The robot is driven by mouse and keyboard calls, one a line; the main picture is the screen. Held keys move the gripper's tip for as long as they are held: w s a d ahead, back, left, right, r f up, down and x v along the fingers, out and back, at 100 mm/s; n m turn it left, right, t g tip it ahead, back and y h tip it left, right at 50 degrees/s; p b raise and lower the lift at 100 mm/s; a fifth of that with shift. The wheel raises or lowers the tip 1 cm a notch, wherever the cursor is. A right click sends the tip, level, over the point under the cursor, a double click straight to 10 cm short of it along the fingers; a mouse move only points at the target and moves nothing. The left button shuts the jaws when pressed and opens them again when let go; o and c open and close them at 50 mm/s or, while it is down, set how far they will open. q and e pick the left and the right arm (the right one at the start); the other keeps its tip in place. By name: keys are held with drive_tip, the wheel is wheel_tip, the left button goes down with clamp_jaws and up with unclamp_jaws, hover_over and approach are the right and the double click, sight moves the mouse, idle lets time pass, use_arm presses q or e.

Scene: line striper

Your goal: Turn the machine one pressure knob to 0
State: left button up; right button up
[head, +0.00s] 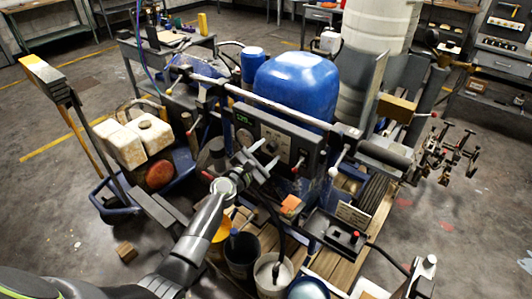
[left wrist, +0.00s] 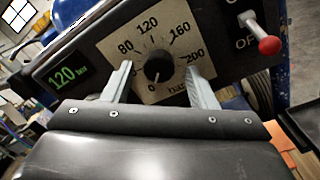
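The line striper's dark control panel (head: 306,150) is in the middle of the head view. In the left wrist view the black round pressure knob (left wrist: 158,68) sits on a cream dial plate (left wrist: 135,42) marked from 0 at the bottom to 200 at the right. The green display (left wrist: 68,77) reads 120 bar. I cannot tell surely where the knob points. My left gripper (head: 265,155) is in front of the panel. In the left wrist view its two fingers (left wrist: 160,82) are apart on either side of the knob, with gaps showing. My right gripper is not in view.
A red-tipped toggle switch (left wrist: 268,45) juts out right of the dial. A blue tank (head: 297,88) stands behind the panel. Buckets, including a white one (head: 272,275), stand below it. A long handlebar (head: 280,105) crosses above. Open floor lies at the left.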

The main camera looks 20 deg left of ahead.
use_arm(q)
drive_tip(key=v, duration=1.7)
drive_tip(key=shift+s+b, duration=0.15)
drive_tip(key=shift+b, duration=0.2)
drive_tip(key=shift+a, duration=0.15)
